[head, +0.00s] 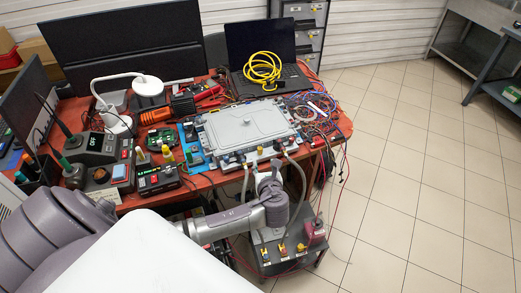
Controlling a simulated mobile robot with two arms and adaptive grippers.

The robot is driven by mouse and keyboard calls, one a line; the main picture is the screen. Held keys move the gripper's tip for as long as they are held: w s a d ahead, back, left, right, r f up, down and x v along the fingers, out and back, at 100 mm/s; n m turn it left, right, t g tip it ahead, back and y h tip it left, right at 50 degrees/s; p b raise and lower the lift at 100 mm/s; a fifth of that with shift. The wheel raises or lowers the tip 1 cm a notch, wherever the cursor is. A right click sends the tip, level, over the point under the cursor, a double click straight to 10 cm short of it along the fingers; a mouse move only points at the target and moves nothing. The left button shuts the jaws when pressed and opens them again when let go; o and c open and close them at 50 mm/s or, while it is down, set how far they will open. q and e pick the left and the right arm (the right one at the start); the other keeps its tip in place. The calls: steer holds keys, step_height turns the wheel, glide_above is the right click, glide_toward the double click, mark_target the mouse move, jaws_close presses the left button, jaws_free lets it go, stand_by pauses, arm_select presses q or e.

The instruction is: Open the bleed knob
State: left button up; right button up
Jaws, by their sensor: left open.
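A grey battery-like unit (248,122) with a flat lid lies on the red bench. Small fittings and grey hoses (297,178) are at its front edge. My left arm comes in from the lower left. Its gripper (266,168) is at the unit's front edge, close to the fittings, seen small and partly from behind. It appears empty, and I cannot tell whether it touches anything. A small yellow part (260,150) shows just above the gripper. I cannot tell for sure which part is the bleed knob. My right gripper is out of view.
A low dark cart (290,254) with yellow and red parts and a pinkish container (314,231) stands below the bench edge. A laptop with a yellow cable coil (262,69), loose wires (318,112) and instruments crowd the bench. Tiled floor (420,170) at right is clear.

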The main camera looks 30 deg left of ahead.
mark_target(260, 151)
arm_select(q)
steer(key=x, duration=1)
steer(key=shift+f, duration=0.1)
steer(key=shift+w+a+f, duration=0.25)
steer(key=shift+w+a, duration=0.05)
steer(key=c, duration=0.5)
jaws_close()
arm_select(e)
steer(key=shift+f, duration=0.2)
